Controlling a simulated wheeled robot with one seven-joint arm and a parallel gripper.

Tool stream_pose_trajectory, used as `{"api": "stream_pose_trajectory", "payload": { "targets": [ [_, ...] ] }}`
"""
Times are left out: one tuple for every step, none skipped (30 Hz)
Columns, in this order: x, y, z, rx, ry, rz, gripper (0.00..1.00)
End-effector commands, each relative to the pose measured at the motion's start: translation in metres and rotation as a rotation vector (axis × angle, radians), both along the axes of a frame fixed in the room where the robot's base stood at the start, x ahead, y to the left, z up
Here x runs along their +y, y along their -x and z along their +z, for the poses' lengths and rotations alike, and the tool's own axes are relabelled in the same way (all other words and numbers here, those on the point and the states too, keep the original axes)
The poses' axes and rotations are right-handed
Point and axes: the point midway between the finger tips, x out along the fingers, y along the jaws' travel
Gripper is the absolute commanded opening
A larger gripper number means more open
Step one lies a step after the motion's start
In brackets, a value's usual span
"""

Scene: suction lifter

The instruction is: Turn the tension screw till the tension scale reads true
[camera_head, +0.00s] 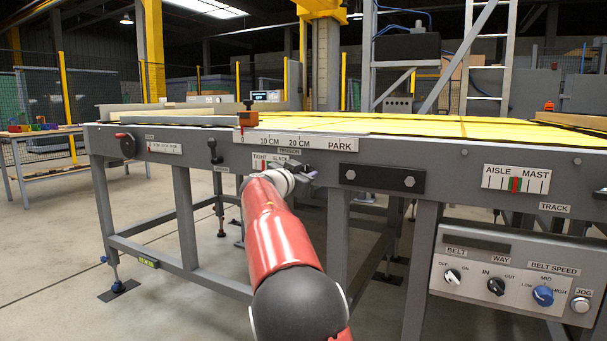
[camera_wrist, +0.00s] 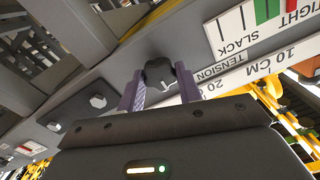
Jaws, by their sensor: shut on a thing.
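The tension screw's dark knob (camera_wrist: 158,73) sits on the grey frame rail in the wrist view, between the purple fingers of my gripper (camera_wrist: 158,90). My gripper is shut on it; in the head view my gripper (camera_head: 302,173) is at the rail below the TENSION label and hides the screw. The tension scale (camera_head: 273,160) is a white plate left of my gripper, marked TIGHT and SLACK. In the wrist view the scale (camera_wrist: 234,38) is cut by the top edge. Its red mark lies beside the green band, on the TIGHT side.
A black plate with two bolts (camera_head: 381,179) is right of my gripper. A centimetre ruler (camera_head: 310,143) runs above. A small lever (camera_head: 214,152) stands out at left.

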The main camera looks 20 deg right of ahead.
Motion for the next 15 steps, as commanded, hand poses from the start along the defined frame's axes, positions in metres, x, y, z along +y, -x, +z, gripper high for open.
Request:
{"api": "stream_pose_trajectory", "payload": {
  "targets": [
    [0.0001,0.0000,0.0001,0.000,0.000,0.000,0.12],
    [0.0001,0.0001,0.0001,0.001,0.001,0.000,0.12],
    [0.0001,0.0001,0.0000,0.002,0.002,0.000,0.12],
    [0.0001,0.0000,-0.0001,0.004,0.003,0.000,0.12],
    [0.0001,0.0000,-0.0002,0.007,0.006,0.000,0.12],
    [0.0001,0.0000,-0.0003,0.012,0.009,0.000,0.12],
    [0.0002,0.0001,-0.0004,0.018,0.014,0.000,0.12],
    [0.0002,0.0001,-0.0005,0.024,0.019,0.001,0.12],
    [0.0002,0.0001,-0.0006,0.035,0.029,0.001,0.12],
    [0.0002,0.0000,-0.0007,0.045,0.037,0.001,0.12],
    [0.0002,0.0001,-0.0009,0.056,0.045,0.001,0.12],
    [0.0002,0.0001,-0.0011,0.073,0.058,0.001,0.12],
    [0.0001,0.0000,-0.0015,0.088,0.070,0.001,0.12],
    [0.0002,0.0000,-0.0017,0.103,0.082,0.001,0.12],
    [0.0002,-0.0001,-0.0019,0.125,0.099,0.001,0.12]
  ]
}}
